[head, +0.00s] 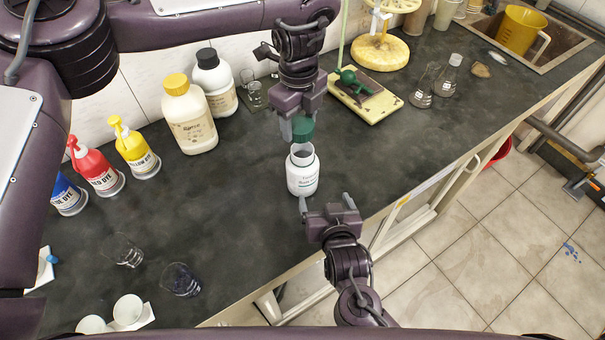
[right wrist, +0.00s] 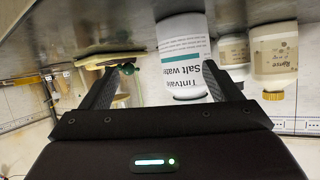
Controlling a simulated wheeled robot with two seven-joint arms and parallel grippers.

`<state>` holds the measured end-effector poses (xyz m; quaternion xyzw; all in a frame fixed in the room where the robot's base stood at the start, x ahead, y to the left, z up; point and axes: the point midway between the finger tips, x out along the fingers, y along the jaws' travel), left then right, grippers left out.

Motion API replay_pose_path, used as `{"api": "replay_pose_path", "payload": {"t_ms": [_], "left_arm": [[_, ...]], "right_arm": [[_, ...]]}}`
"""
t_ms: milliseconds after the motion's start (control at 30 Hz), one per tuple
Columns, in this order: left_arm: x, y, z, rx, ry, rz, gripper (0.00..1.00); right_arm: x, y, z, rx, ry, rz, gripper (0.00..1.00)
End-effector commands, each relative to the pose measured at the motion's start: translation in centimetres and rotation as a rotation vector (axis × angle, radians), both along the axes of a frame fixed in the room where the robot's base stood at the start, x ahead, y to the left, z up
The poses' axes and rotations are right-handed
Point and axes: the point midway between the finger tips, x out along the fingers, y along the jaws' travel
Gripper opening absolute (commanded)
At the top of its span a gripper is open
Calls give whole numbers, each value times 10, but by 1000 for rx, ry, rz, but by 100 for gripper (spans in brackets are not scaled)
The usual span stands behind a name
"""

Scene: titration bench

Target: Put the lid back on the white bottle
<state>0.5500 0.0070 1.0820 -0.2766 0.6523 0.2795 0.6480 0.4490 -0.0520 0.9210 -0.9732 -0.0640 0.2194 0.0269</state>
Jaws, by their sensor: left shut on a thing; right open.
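The white bottle (head: 302,174) stands upright on the dark bench, with its open mouth facing up. My left gripper (head: 300,112) is shut on the green lid (head: 302,129) and holds it just above the bottle's mouth, toward its back side. Whether the lid touches the rim cannot be told. My right gripper (head: 331,203) is open and empty, just in front of the bottle near the bench edge. In the right wrist view the white bottle (right wrist: 183,55) appears upside down, its label reading "Salt water", between and beyond the open fingers (right wrist: 160,85).
A yellow-capped bottle (head: 189,115) and a black-capped bottle (head: 215,82) stand behind left. Dye bottles (head: 96,168), beakers (head: 181,280) and cups (head: 127,310) are at the left. A burette stand base (head: 368,95) and flasks (head: 424,88) are at the right. The bench around the white bottle is clear.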

Motion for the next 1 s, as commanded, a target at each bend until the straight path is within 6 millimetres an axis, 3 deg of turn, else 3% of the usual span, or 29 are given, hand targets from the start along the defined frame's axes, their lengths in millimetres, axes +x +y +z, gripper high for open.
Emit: {"api": "replay_pose_path", "payload": {"t_ms": [133,400,833,1000], "left_arm": [[2,-3,1,1,-5,-43,32],[3,-6,2,0,-7,-85,32],[3,-6,2,0,-6,-88,32],[3,-6,2,0,-6,-88,32]], "right_arm": [[-2,20,15,-3,-210,-2,84],[-14,34,35,-15,-424,4,84],[-15,35,38,-16,-444,5,84],[-1,37,38,-16,-446,4,84]]}}
